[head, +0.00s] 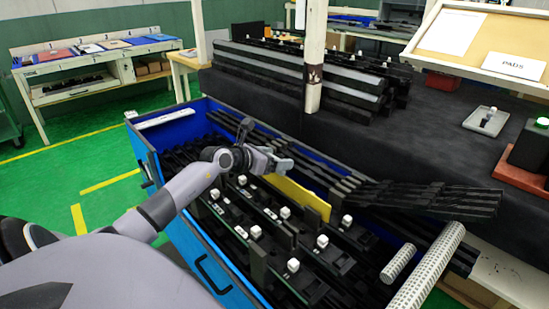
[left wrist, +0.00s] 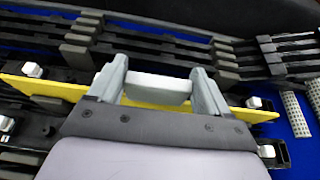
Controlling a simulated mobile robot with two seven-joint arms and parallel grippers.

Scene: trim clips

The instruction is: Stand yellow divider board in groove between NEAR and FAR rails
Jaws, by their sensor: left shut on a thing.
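The yellow divider board (head: 300,196) is a long thin plate inside the blue crate, standing on edge among the dark rails. My left gripper (head: 272,163) is at its upper left part, shut on it. In the left wrist view the board (left wrist: 45,88) runs across the picture on both sides of my left gripper (left wrist: 158,88). Dark rails with white knobs (head: 322,241) lie on the board's near side. More black rails (head: 345,182) lie on its far side. The board's lower edge is hidden, so I cannot tell whether it sits in a groove. My right gripper is not in view.
The blue crate (head: 222,271) has raised walls around the rails. A fan of black strips (head: 430,197) and white perforated rolls (head: 428,268) lie at its right. A wooden post (head: 314,58) and dark counter (head: 440,130) stand behind.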

